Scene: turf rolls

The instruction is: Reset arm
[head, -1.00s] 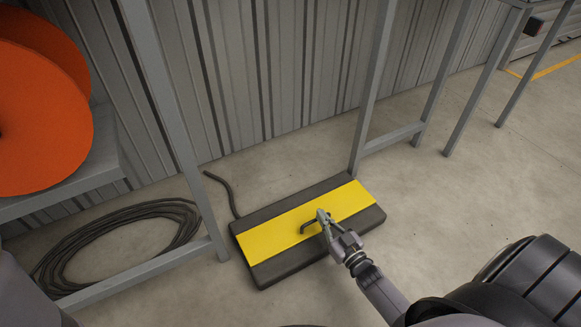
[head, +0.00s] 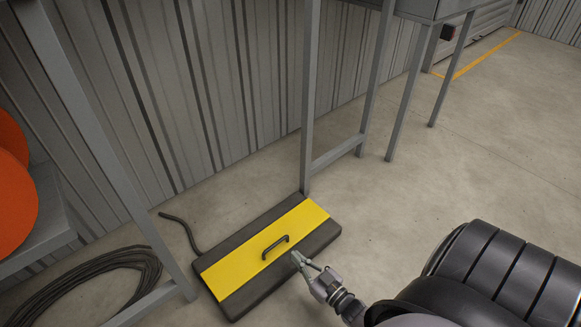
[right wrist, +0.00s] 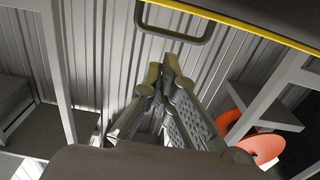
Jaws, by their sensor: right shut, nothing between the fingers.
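My right gripper (head: 304,262) is shut and empty beside the right edge of a black and yellow floor box (head: 232,273) in the head view. The box has a dark handle (head: 275,246) standing on its yellow band. The gripper is apart from the handle. In the right wrist view my gripper's fingers (right wrist: 169,65) meet at their tips, and the handle (right wrist: 172,36) shows at the top, beyond them. My left gripper is not in view.
A metal frame's legs (head: 306,110) stand behind the box, by a corrugated wall (head: 215,90). A coiled black cable (head: 85,285) lies at lower left, near an orange reel (head: 15,190). The floor to the right (head: 480,170) is clear.

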